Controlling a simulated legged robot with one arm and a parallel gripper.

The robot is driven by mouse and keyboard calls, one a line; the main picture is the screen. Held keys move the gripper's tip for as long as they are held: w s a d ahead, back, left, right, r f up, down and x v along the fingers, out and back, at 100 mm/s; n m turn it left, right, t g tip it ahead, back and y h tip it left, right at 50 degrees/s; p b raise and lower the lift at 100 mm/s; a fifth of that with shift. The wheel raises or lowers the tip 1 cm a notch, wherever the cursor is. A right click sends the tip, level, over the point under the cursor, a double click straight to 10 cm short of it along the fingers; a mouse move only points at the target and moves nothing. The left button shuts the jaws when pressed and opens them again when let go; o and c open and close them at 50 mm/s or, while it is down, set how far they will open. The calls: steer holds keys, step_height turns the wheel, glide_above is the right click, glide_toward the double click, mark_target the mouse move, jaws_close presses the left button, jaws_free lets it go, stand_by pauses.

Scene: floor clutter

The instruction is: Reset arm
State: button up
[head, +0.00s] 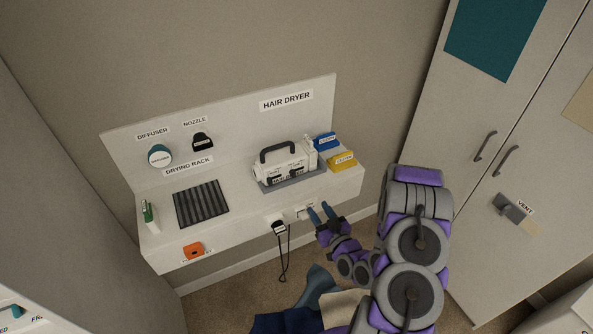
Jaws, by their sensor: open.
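My arm, purple and grey, rises from the lower right and folds down toward the bench. My gripper (320,214) is open, with its two dark blue fingers apart, near the front face of the white bench (240,215). I see nothing held between the fingers. A small white fitting (304,212) on the bench front sits just left of the fingertips; I cannot tell whether they touch it. A black and white plug-like item (278,227) with a dark hanging cord is on the bench front, left of my gripper.
On the bench are a white hair dryer unit (285,165), blue (325,141) and yellow (341,161) boxes and a dark drying rack (201,204). An orange item (193,251) is on the front. Cloths (318,287) lie on the floor. A tall cabinet (470,200) stands right.

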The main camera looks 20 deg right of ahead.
steer(key=s+a+r+n+g+h+b, duration=0.1)
steer(key=s+a+r+g+h+b, duration=0.15)
steer(key=s+r+g, duration=0.75)
steer(key=s+a+r+g, duration=0.3)
steer(key=s+a, duration=0.2)
steer(key=s, duration=0.2)
steer(key=s+a+r+m+g+y, duration=0.1)
steer(key=s+a+r+g, duration=0.2)
steer(key=s, duration=0.5)
steer(key=s+a+r+g+y, duration=0.1)
steer(key=s+a+r+g, duration=0.2)
steer(key=s+a+r, duration=0.2)
steer(key=s+a, duration=0.2)
steer(key=shift+s+g, duration=0.35)
steer(key=shift+g, duration=0.05)
stand_by(1.6)
